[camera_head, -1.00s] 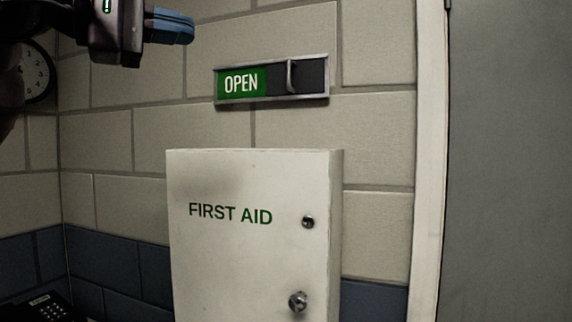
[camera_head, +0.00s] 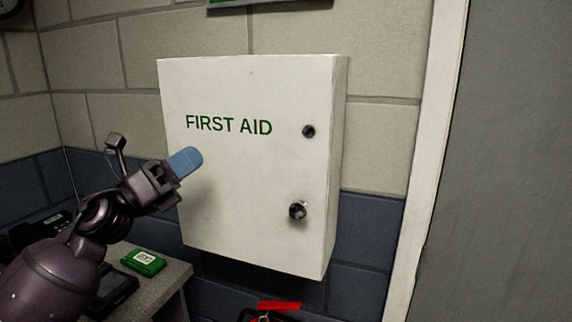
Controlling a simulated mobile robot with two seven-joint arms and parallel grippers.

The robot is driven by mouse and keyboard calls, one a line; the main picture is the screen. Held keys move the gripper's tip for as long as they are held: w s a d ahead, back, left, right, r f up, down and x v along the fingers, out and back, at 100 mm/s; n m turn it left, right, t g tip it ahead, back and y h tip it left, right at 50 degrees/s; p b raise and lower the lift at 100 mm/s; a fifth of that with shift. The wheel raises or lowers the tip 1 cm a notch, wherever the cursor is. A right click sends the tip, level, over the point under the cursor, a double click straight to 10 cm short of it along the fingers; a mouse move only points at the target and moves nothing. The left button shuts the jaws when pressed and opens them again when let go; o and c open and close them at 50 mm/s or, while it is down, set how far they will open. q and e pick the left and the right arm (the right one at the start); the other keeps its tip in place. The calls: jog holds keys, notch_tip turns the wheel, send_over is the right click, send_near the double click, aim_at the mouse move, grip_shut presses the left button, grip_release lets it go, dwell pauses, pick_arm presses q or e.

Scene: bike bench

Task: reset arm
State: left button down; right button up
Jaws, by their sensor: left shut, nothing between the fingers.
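My left gripper (camera_head: 186,162) comes in from the lower left. Its blue fingers are shut and hold nothing. It is in front of the left side of the white first aid cabinet (camera_head: 240,190); I cannot tell the gap between them. The cabinet door is closed, with a round lock (camera_head: 309,132) and a knob (camera_head: 298,211) on its right side. My right gripper is not in view.
A counter (camera_head: 165,283) at the lower left holds a green box (camera_head: 143,262) and a black phone (camera_head: 42,230), partly behind my arm. A red object (camera_head: 280,305) shows at the bottom edge. A pale door frame (camera_head: 421,180) stands to the right.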

pick_arm(q)
jog(key=s+a+f+n+t+y, duration=0.1)
jog(key=a+f+n+t+y, duration=0.3)
jog(key=f+n, duration=0.5)
jog(key=s+a+f+n+t+y, duration=0.2)
jog(key=f+n+y, duration=0.4)
jog(key=f+n, duration=0.35)
jog(key=s+a+f+n+t+y, duration=0.1)
jog(key=a+f+n+t+y, duration=0.3)
jog(key=f+n, duration=0.55)
jog(key=s+a+f+n+g+y, duration=0.1)
jog(key=s+f+n+g+y, duration=0.6)
jog(key=s+f+n, duration=0.7)
jog(key=s+f+g, duration=0.2)
jog(key=s+f, duration=0.5)
jog(key=f, duration=0.3)
jog(key=shift+s+a+f, duration=0.15)
jog(key=shift+s+f, duration=0.15)
jog(key=shift+s, duration=0.05)
